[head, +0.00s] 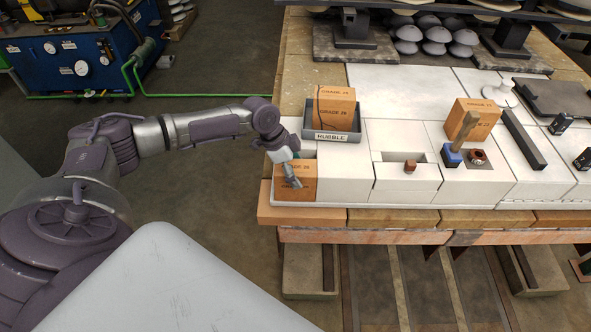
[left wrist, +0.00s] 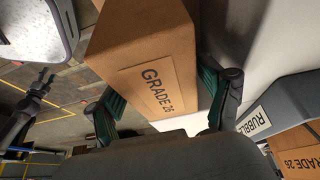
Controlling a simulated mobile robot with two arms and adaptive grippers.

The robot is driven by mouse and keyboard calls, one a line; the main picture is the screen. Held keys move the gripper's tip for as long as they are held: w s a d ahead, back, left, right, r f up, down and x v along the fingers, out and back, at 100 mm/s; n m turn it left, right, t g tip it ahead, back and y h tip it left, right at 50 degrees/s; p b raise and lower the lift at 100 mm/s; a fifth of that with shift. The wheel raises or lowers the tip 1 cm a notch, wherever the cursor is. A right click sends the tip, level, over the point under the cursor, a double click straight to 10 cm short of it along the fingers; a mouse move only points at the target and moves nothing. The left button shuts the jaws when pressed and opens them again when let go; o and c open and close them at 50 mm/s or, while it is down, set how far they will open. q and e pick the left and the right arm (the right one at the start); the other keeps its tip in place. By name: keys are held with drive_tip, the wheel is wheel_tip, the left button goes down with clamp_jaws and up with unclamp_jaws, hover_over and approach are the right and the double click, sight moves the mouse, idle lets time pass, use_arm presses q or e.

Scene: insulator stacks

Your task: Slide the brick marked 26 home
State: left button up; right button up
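An orange-brown brick labelled GRADE 26 (head: 308,168) stands at the front left corner of the white block wall, beside a white block. Its labelled face fills the middle of the left wrist view (left wrist: 150,60). My left gripper (head: 291,181) reaches it in the head view. In the left wrist view the green-padded fingers of the gripper (left wrist: 162,108) lie against opposite sides of the brick, seemingly shut on it. How far the brick sits in its place is partly hidden by the gripper. My right gripper is not in view.
A small brown piece (head: 410,167) lies at a recess in the white blocks.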

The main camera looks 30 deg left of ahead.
use_arm(q)
drive_tip(key=shift+o, duration=0.6)
drive_tip(key=shift+a+r, duration=0.1)
drive_tip(key=v, duration=1.1)
drive_tip(key=shift+s+r, duration=0.1)
drive_tip(key=shift+r, duration=0.3)
